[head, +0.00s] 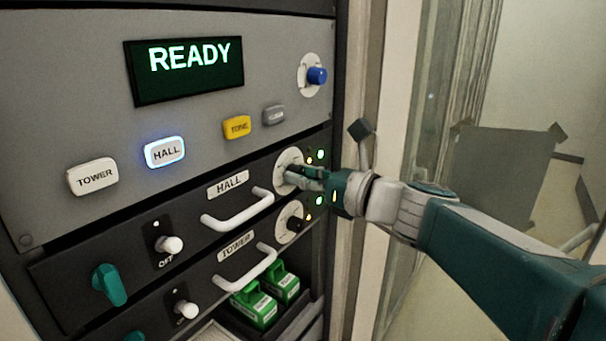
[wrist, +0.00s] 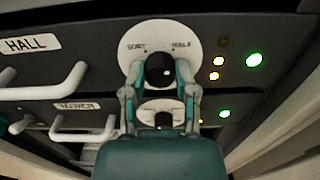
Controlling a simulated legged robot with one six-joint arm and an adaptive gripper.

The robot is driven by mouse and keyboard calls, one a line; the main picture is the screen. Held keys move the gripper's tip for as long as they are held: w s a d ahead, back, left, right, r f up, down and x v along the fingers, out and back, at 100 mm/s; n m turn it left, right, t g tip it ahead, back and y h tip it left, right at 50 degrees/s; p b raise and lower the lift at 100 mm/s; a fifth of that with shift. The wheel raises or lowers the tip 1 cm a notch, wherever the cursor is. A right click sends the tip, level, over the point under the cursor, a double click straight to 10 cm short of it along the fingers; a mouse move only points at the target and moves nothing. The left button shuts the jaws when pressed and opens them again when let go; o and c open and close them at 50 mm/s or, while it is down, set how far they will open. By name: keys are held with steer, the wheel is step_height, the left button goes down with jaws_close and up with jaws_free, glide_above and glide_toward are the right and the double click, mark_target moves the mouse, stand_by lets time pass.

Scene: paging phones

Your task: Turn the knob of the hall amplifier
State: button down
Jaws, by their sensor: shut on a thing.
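The hall amplifier (head: 205,207) is a dark rack unit labelled HALL, with a white handle (head: 238,208). Its black knob (wrist: 159,70) sits on a white round dial plate (wrist: 133,47) with small printing in the wrist view. In the head view the dial plate (head: 287,158) shows, but my gripper hides the knob. My gripper (wrist: 160,75) has a finger on each side of the knob and is shut on it. The exact knob angle is hard to read.
The tower amplifier (head: 190,275) below has its own dial (head: 290,222) and handle (head: 247,268). Above is a panel with a READY screen (head: 190,62), a lit HALL button (head: 165,152) and a blue knob (head: 317,75). Green and amber lights (wrist: 254,60) are beside the dial. A door frame (head: 372,100) stands at the right.

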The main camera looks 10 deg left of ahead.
steer(key=shift+n, duration=0.3)
steer(key=shift+f+n, duration=0.2)
steer(key=shift+n, duration=5.65)
steer(key=shift+f+n, duration=0.15)
steer(key=shift+n, duration=5.75)
steer(key=shift+f+n, duration=0.2)
steer(key=shift+n, duration=5.65)
